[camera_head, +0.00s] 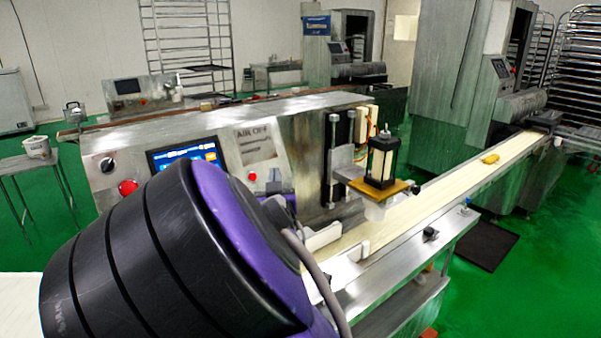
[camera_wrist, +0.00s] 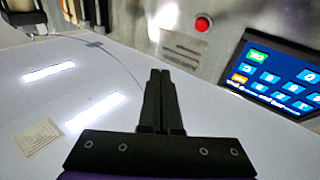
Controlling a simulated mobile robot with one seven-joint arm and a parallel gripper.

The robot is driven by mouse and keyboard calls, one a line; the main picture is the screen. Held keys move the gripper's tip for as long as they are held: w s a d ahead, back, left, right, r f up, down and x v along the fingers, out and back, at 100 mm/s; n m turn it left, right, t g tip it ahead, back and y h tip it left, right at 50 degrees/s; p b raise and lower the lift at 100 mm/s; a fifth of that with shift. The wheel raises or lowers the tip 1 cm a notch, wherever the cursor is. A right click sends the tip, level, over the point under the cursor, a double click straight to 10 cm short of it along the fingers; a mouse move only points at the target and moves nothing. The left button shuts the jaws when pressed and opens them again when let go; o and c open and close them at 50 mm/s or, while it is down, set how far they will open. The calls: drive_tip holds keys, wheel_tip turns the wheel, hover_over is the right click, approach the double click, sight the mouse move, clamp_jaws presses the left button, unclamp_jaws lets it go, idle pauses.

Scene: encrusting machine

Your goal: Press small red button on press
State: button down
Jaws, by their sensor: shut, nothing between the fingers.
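The press is a grey metal machine (camera_head: 300,135) with a sloped front panel. A small red button (camera_head: 252,176) sits on the panel below a label plate, right of the blue touchscreen (camera_head: 185,155). A larger red knob (camera_head: 127,187) is left of the screen. In the wrist view the small red button (camera_wrist: 203,23) shows at the top, left of the screen (camera_wrist: 275,78). My gripper (camera_wrist: 161,73) is shut and empty, its fingertips apart from the button and below it in that picture. In the head view my arm hides my gripper.
A conveyor belt (camera_head: 440,197) runs right from the press with a yellow piece (camera_head: 490,158) on it. In the wrist view a pale flat surface (camera_wrist: 60,80) lies left of my fingers.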

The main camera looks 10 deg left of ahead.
sight(253, 177)
drive_tip(key=shift+s+d+f+m, duration=0.1)
drive_tip(key=shift+d+m, duration=0.1)
drive_tip(key=shift+m, duration=0.1)
drive_tip(key=shift+w+a+f+b, duration=0.5)
drive_tip(key=shift+w+a+f, duration=0.15)
drive_tip(key=shift+w+a, duration=0.3)
drive_tip(key=shift+w+a+f+b, duration=0.45)
drive_tip(key=shift+w+a+f, duration=0.25)
drive_tip(key=shift+a, duration=0.4)
drive_tip(key=shift+w+a+f+b, duration=0.5)
drive_tip(key=shift+w+a+f, duration=0.1)
drive_tip(key=shift+w+a, duration=0.35)
drive_tip(key=shift+w+a+f+b, duration=0.15)
drive_tip(key=shift+w+a+b, duration=0.15)
drive_tip(key=shift+b, duration=0.1)
